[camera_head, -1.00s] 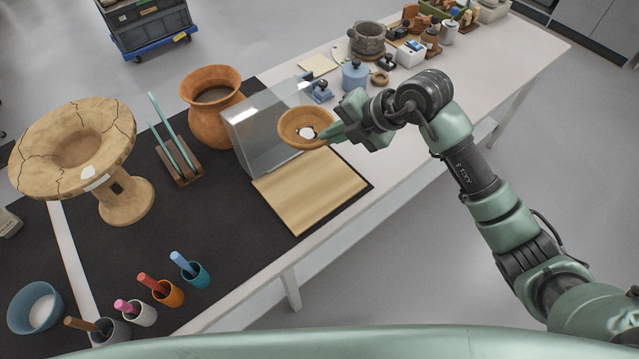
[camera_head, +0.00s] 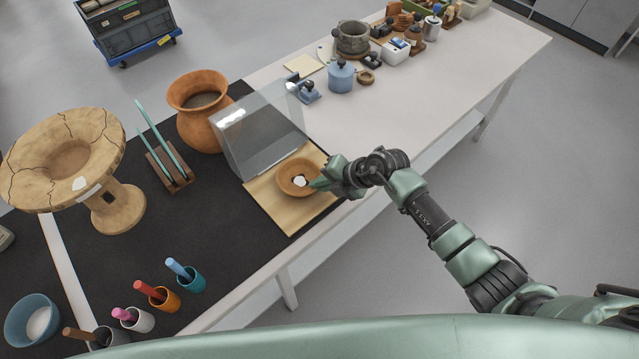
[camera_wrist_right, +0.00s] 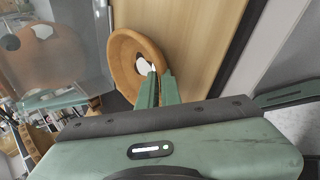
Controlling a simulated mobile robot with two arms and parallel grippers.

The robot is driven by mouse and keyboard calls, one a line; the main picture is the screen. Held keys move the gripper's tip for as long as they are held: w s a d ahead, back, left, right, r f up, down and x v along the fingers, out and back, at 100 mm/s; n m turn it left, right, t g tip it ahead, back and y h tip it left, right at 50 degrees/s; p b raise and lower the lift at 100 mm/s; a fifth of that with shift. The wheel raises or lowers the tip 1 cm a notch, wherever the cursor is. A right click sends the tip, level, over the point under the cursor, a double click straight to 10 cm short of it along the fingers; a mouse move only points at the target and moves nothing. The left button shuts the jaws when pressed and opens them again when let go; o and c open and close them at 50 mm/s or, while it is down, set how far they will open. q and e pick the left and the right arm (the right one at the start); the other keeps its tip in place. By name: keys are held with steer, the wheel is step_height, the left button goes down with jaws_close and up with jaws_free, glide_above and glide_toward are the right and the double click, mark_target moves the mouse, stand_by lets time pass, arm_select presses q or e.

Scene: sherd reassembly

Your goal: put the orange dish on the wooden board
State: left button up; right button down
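The orange dish (camera_head: 286,179) has a white patch inside and is over the middle of the wooden board (camera_head: 292,222). My right gripper (camera_head: 317,184) is shut on the dish's right rim. In the right wrist view the dish (camera_wrist_right: 122,62) is at the fingertips (camera_wrist_right: 156,88), with the board (camera_wrist_right: 205,40) behind it. I cannot tell whether the dish touches the board or is held just above it. My left gripper is not in view.
A clear panel (camera_head: 262,132) stands along the board's far left side, close to the dish. An orange jar (camera_head: 200,115) and a rack with teal strips (camera_head: 168,168) stand farther left. The table's front edge is just right of the board.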

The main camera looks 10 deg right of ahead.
steer(key=shift+f, duration=0.15)
steer(key=c, duration=1.6)
jaws_free()
steer(key=shift+f, duration=0.1)
steer(key=shift+r, duration=0.25)
steer(key=v, duration=1.2)
steer(key=shift+f, duration=0.1)
